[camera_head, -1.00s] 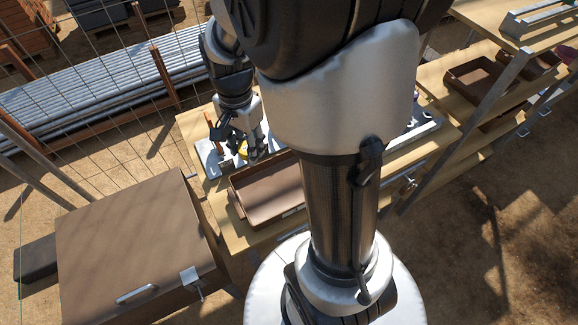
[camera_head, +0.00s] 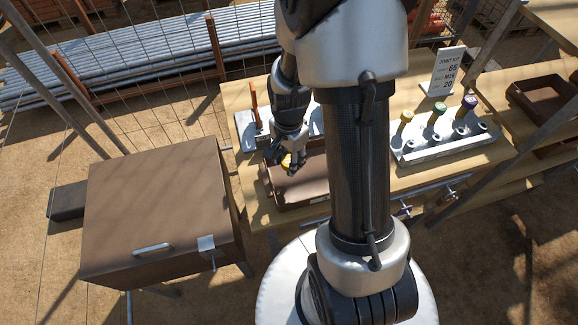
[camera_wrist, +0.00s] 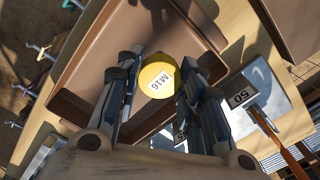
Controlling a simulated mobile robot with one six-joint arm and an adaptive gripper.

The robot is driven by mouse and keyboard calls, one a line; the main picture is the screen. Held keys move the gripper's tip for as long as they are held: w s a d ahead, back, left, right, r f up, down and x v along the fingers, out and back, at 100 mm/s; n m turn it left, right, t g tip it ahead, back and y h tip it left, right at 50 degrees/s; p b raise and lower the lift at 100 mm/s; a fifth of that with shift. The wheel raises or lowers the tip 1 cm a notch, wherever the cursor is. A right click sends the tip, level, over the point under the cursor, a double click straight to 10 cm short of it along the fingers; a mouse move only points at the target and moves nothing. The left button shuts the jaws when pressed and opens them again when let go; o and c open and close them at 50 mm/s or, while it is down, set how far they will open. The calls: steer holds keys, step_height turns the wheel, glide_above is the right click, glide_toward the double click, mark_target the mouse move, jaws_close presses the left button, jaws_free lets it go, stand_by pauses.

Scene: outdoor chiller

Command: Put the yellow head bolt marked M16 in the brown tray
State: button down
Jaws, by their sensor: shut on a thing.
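The yellow head bolt (camera_wrist: 157,78) has a round yellow head with a white label reading M16 in the wrist view. My gripper (camera_wrist: 152,92) is shut on it, one finger on each side of the head. The bolt's shank is hidden below the head. The brown tray (camera_wrist: 75,108) lies beneath the gripper and bolt in the wrist view. In the head view, my gripper (camera_head: 285,158) holds the yellow bolt (camera_head: 289,161) above the left part of the brown tray (camera_head: 312,190). My arm hides part of the tray there.
A plate (camera_wrist: 258,88) with a label 50 lies beside the tray. A large brown box (camera_head: 160,205) stands at left.

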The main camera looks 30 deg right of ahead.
mark_target(289, 161)
steer(key=shift+f+b, duration=0.4)
steer(key=shift+f, duration=1.35)
steer(key=shift+f, duration=0.2)
steer(key=c, duration=1.1)
jaws_free()
steer(key=shift+r, duration=0.1)
